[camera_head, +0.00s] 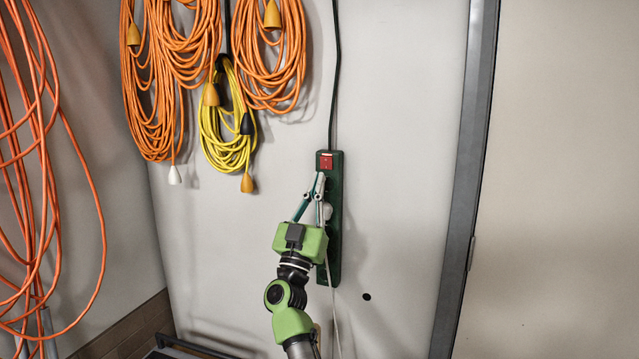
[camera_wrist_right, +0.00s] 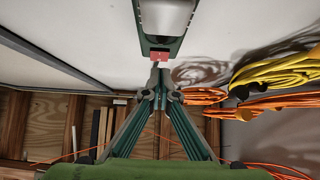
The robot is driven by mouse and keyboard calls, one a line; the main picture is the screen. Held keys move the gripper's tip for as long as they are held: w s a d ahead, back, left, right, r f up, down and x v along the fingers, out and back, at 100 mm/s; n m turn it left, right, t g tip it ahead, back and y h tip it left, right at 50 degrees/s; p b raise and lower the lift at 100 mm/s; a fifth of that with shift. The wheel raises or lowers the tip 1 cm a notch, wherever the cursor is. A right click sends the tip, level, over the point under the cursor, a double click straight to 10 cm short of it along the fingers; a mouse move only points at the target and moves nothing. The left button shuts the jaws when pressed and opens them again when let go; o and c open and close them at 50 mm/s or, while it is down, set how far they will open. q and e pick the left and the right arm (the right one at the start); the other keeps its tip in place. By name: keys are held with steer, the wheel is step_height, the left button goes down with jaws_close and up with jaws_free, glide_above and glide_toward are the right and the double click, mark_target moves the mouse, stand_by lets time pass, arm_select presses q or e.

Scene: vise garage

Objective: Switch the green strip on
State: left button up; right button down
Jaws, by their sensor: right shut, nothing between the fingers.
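The green power strip (camera_head: 335,245) is fixed upright on the pale wall, with a black cable running up from its top. Its red rocker switch (camera_head: 326,162) is at the upper end. My right gripper (camera_head: 319,182) is in front of the strip, its fingertips just below the switch in the head view. In the right wrist view the strip (camera_wrist_right: 160,47) is at the top, with the red switch (camera_wrist_right: 160,57) right beyond my closed fingertips (camera_wrist_right: 158,70). The fingers are shut and empty. I cannot tell whether they touch the switch. My left gripper is not in view.
Coiled orange cables (camera_head: 160,80) and a yellow cable (camera_head: 228,125) hang on the wall left of the strip. More orange cable (camera_head: 40,170) hangs at the far left. A dark vertical edge (camera_head: 467,180) stands to the right. The wall between it and the strip is clear.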

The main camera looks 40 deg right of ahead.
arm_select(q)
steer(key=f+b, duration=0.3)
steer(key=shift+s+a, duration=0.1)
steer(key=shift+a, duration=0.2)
arm_select(e)
steer(key=v, duration=1)
steer(key=shift+f, duration=0.45)
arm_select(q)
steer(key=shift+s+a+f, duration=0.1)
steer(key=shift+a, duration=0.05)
arm_select(e)
steer(key=shift+r, duration=0.1)
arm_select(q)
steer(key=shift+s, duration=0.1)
arm_select(e)
steer(key=shift+w+d, duration=0.1)
